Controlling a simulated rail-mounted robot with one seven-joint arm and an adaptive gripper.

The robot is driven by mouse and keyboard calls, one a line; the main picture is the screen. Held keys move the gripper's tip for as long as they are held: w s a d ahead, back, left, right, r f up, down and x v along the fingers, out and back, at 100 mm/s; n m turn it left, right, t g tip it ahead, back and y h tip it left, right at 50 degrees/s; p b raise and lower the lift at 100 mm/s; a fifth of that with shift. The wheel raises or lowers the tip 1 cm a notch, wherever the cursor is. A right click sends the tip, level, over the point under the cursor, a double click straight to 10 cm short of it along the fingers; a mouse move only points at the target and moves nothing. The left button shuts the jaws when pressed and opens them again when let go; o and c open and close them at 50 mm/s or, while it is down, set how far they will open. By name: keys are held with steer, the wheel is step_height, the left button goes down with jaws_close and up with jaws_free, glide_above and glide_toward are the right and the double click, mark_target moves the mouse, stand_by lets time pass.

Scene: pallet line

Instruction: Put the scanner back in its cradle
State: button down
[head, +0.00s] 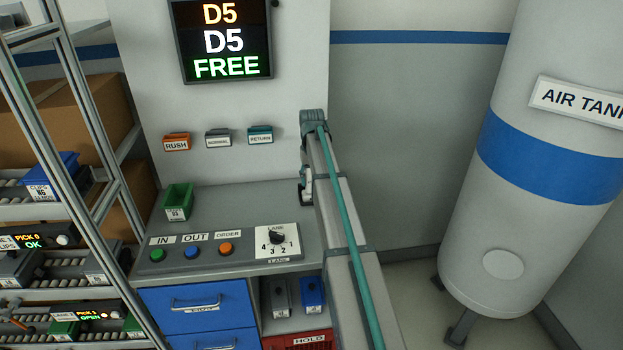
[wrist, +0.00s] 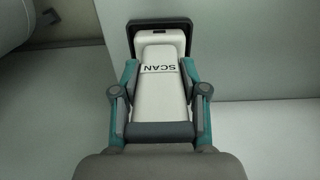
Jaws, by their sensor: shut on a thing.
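The scanner (wrist: 160,92), a white tapered body marked SCAN, lies between the two teal-sided fingers of my gripper (wrist: 159,70) in the wrist view. The fingers are shut on it from both sides. A dark frame (wrist: 133,34) surrounds the scanner's far end; I cannot tell whether it is the cradle or part of the scanner, nor whether the scanner is seated in it. In the head view my arm hides most of this spot; only a small grey and white part shows at the arm's left edge, too small to identify.
The grey console (head: 218,246) has several buttons and a lane dial (head: 277,238). A green bin (head: 178,202) stands at its back left. RUSH, NORMAL and RETURN holders hang on the wall panel. The air tank (head: 530,230) stands right of my arm, the metal rack (head: 97,130) left.

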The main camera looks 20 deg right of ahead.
steer(key=c, duration=0.6)
jaws_free()
steer(key=shift+f, duration=0.1)
step_height(320, 180, up, 12)
steer(key=b, duration=0.2)
steer(key=shift+s+b, duration=0.1)
steer(key=shift+b, duration=0.2)
steer(key=shift+a, duration=0.1)
